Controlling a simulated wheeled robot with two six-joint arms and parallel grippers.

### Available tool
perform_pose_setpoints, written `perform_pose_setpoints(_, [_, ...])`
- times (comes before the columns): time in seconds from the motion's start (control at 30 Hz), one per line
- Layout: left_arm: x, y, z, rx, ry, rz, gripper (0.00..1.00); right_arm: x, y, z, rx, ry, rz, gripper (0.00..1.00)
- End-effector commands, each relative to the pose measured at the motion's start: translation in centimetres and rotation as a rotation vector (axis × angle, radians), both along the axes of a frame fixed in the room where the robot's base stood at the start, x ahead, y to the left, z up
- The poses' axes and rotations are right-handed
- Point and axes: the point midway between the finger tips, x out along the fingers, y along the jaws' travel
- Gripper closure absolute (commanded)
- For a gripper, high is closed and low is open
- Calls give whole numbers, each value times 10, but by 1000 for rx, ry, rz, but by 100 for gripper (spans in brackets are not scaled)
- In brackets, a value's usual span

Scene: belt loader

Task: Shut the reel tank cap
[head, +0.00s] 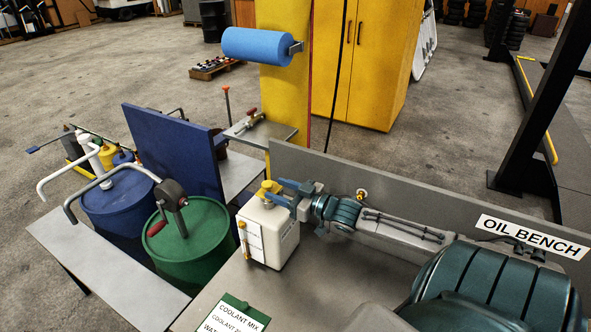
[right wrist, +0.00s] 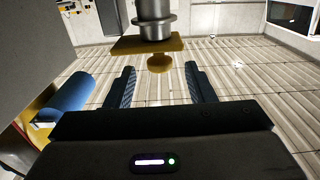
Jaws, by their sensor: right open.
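The reel tank (head: 281,236), a white box-shaped container with a label on its front, stands on the grey bench. Its yellow cap (head: 267,187) is at the top, partly hidden by my right gripper (head: 280,192). In the right wrist view, a yellow plate with a small knob, the cap (right wrist: 147,46), adjoins a grey metal neck (right wrist: 154,22). My open right gripper (right wrist: 160,76) points toward it, with the knob lying between the finger lines in that picture. Contact is not clear, and I cannot tell whether the cap is seated. My left gripper is out of view.
A green drum (head: 205,250) with a crank pump and a blue drum (head: 110,210) stand left of the tank. A grey back panel (head: 400,190) runs behind my right arm. A green-edged card (head: 232,312) lies at the bench front. A blue roll (head: 258,47) hangs behind.

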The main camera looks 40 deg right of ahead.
Motion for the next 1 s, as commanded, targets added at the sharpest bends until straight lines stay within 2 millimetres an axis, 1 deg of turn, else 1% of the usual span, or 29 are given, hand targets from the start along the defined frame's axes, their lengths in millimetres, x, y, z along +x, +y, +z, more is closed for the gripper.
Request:
perform_pose_setpoints(0.03, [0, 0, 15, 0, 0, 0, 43, -4, -1, 7, 0, 2, -1, 51])
perform_pose_setpoints(0.2, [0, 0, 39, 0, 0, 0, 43, -18, -5, 6, 1, 3, -1, 51])
perform_pose_setpoints(0.27, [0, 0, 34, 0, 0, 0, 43, -23, -6, 0, -1, 4, 3, 51])
perform_pose_setpoints(0.5, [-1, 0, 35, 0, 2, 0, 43, -38, -10, -1, -2, 2, 5, 51])
perform_pose_setpoints(0.7, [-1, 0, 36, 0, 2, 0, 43, -42, -12, -1, -2, 2, 1, 51])
perform_pose_setpoints(1.0, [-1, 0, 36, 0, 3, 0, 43, -43, -12, 0, -1, 1, 0, 51])
